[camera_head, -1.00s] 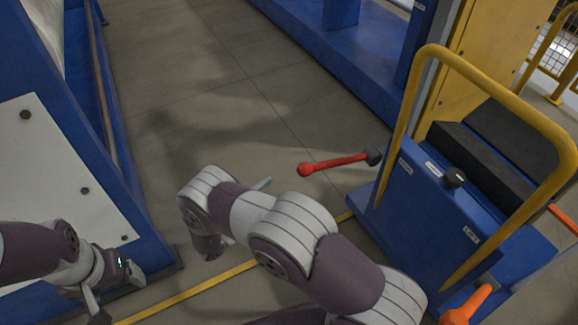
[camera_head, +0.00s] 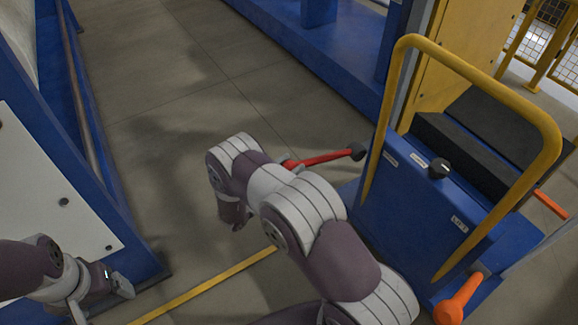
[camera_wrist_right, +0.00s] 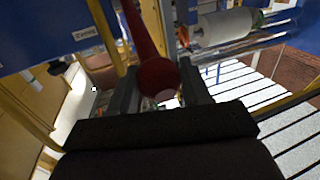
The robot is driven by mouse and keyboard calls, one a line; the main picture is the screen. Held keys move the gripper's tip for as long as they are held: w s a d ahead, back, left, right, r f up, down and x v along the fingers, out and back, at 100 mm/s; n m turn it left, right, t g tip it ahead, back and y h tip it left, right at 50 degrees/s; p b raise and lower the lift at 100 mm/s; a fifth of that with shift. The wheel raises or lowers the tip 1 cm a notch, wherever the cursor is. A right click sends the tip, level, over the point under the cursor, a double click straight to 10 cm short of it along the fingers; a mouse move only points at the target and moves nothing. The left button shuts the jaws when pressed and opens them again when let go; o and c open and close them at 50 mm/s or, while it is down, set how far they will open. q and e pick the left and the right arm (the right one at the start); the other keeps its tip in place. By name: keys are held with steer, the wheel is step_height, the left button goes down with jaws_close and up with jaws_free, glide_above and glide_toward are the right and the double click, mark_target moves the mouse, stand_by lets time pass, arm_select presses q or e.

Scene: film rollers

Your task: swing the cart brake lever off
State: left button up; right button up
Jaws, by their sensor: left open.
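The red lever (camera_head: 325,158) sticks out to the left from a dark pivot on the side of the blue cart (camera_head: 415,205). Its outer end is hidden behind my right arm in the head view. In the right wrist view the red lever (camera_wrist_right: 150,45) comes down from the top, and its round end lies between the fingers of my right gripper (camera_wrist_right: 160,90). The fingers stand apart on either side, with what looks like a narrow gap; contact is unclear. My left gripper (camera_head: 97,303) is open and empty at the lower left, by the blue frame.
The cart has a yellow rail (camera_head: 475,75), a black knob (camera_head: 439,168) and an orange handle (camera_head: 458,300). A blue frame with a white panel (camera_head: 40,190) stands on the left. Grey floor (camera_head: 200,100) lies clear between.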

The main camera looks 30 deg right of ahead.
jaws_close()
steer(key=shift+r+p, duration=0.2)
steer(key=shift+p, duration=0.1)
steer(key=d+r+y+p, duration=0.1)
steer(key=r+p, duration=0.1)
steer(key=p, duration=0.1)
steer(key=d+r+y+p, duration=0.1)
steer(key=r+p, duration=0.2)
steer(key=p, duration=0.1)
steer(key=d+r+g+y+p, duration=0.1)
steer(key=r+p, duration=0.2)
steer(key=p, duration=0.1)
steer(key=shift+w+d+r+m, duration=0.15)
steer(key=shift+d+r+m, duration=0.1)
steer(key=shift+d+m, duration=0.15)
steer(key=w+d+r+y+p, duration=0.1)
steer(key=d+r+y+p, duration=0.3)
steer(key=d+r+p, duration=0.2)
steer(key=d+p, duration=0.2)
steer(key=d, duration=0.1)
steer(key=shift+d+r+m+g+p, duration=0.25)
steer(key=shift+r+m+g+p, duration=0.05)
steer(key=shift+m+g+p, duration=0.1)
steer(key=shift+d, duration=0.15)
steer(key=o, duration=0.9)
jaws_free()
steer(key=shift+r, duration=0.1)
steer(key=shift+c, duration=0.2)
steer(key=shift+s, duration=0.1)
